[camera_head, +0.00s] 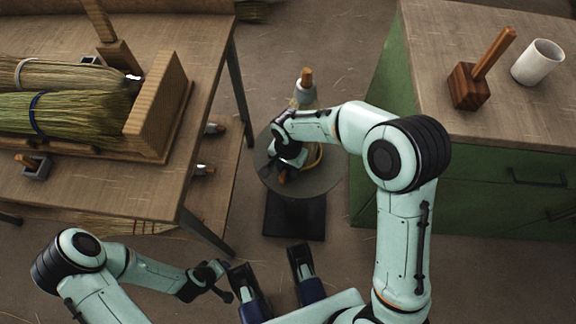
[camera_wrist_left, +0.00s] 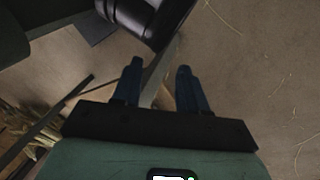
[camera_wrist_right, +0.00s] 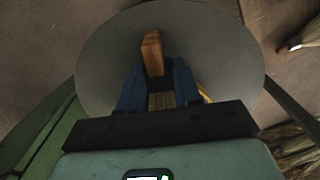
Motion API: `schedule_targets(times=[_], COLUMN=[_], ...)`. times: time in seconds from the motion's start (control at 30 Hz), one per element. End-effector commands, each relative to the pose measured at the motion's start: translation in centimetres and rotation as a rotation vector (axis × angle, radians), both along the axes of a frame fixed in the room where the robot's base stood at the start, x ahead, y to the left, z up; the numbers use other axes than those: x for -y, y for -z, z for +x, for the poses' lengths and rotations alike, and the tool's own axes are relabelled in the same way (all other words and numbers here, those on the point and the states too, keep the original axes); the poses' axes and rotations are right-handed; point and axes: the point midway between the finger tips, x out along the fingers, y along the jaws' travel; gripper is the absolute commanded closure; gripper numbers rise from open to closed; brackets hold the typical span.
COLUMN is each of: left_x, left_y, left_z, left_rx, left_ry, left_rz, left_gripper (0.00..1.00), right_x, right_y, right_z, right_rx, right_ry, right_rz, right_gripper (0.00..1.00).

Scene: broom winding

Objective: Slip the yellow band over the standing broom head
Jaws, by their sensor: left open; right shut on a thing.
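My right gripper (camera_head: 284,164) is low over a round grey stand (camera_head: 325,180), partly hidden by its own wrist. In the right wrist view its fingers (camera_wrist_right: 158,78) are shut on a straw-coloured piece (camera_wrist_right: 162,101) with a wooden end (camera_wrist_right: 152,52). I cannot tell if this is the broom head. A curved yellow edge, perhaps the yellow band (camera_head: 316,156), shows beside the wrist over the stand; a sliver of yellow (camera_wrist_right: 206,95) shows beside a finger in the right wrist view. My left gripper (camera_wrist_left: 158,78) is open and empty, low in front of the left bench.
A wooden bench (camera_head: 100,190) at left holds straw bundles (camera_head: 70,113) in a wooden rack. A green cabinet (camera_head: 455,190) at right carries a mallet (camera_head: 468,87) and a white mug (camera_head: 537,62). A wood-topped object (camera_head: 306,80) stands behind my right forearm.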

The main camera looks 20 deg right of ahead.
Motion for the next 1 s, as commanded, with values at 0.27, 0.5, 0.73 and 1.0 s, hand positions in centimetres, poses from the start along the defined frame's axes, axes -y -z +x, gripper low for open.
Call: schedule_targets(times=[0.27, 0.5, 0.73, 1.0], left_x=[0.0, 0.1, 1.0, 2.2], left_y=[0.0, 0.0, -0.9, -2.9], left_z=[0.0, -0.2, -2.0, -4.5], left_rx=[0.0, -0.005, -0.053, -0.122], left_ry=[0.0, 0.002, 0.022, 0.05], left_rz=[0.0, -0.002, -0.025, -0.058], left_gripper=[0.57, 0.57, 0.57, 0.57], right_x=[0.0, 0.0, 0.0, 0.1], right_y=[0.0, 0.0, -3.0, -9.4], right_z=[0.0, 0.0, 0.1, 0.2], right_rx=[0.0, 0.0, 0.007, 0.006], right_ry=[0.0, 0.0, 0.0, 0.0], right_rz=[0.0, 0.0, 0.001, 0.0], right_gripper=[0.37, 0.37, 0.37, 0.37])
